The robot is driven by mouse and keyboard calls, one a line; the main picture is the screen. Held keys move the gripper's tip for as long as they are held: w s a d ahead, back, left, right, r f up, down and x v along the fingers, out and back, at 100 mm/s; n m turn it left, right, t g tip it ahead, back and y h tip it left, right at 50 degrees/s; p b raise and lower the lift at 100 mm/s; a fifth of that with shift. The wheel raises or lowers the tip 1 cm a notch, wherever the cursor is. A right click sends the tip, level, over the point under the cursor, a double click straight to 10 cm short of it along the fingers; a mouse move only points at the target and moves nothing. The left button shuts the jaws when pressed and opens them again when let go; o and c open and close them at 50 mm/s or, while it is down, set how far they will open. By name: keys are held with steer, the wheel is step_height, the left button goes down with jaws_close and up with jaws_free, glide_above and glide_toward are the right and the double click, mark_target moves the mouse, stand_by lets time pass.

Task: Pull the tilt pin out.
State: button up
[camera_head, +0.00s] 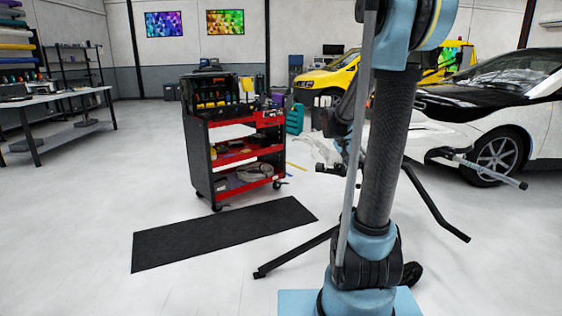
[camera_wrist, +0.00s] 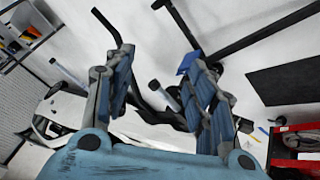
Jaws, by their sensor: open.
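My gripper (camera_wrist: 157,66) is open in the wrist view, with its two blue-grey fingers spread apart. Nothing is clearly held between them. A stand with black legs (camera_head: 437,207) and grey bars is partly hidden behind my arm in the head view. One grey bar sticks out to the right, in front of the white car. In the wrist view the stand's dark frame (camera_wrist: 152,121) shows beyond and between the fingers. I cannot single out the tilt pin; it is too small or hidden. A small blue piece (camera_wrist: 187,62) shows by the right finger; I cannot tell what it is.
A red and black tool cart (camera_head: 231,152) stands left of my arm, with a black mat (camera_head: 222,232) in front. A white and black car (camera_head: 535,115) and a yellow vehicle (camera_head: 327,76) are behind. A worktable (camera_head: 60,97) is far left. The floor between is mostly clear.

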steer(key=s+a+f+n+y, duration=0.2)
steer(key=s+a+f, duration=0.1)
steer(key=s, duration=0.7)
steer(key=s+a+f+n+y, duration=0.2)
steer(key=s+a+f, duration=0.1)
steer(key=s, duration=0.7)
steer(key=s+a+f+n+y, duration=0.2)
steer(key=s+a, duration=0.3)
steer(key=s, duration=0.5)
steer(key=shift+s+a+f+n+g, duration=0.15)
steer(key=shift+a+f+n+g, duration=0.2)
steer(key=shift+f, duration=0.15)
steer(key=shift+w+f, duration=0.2)
steer(key=shift+w, duration=0.2)
steer(key=shift+d, duration=0.15)
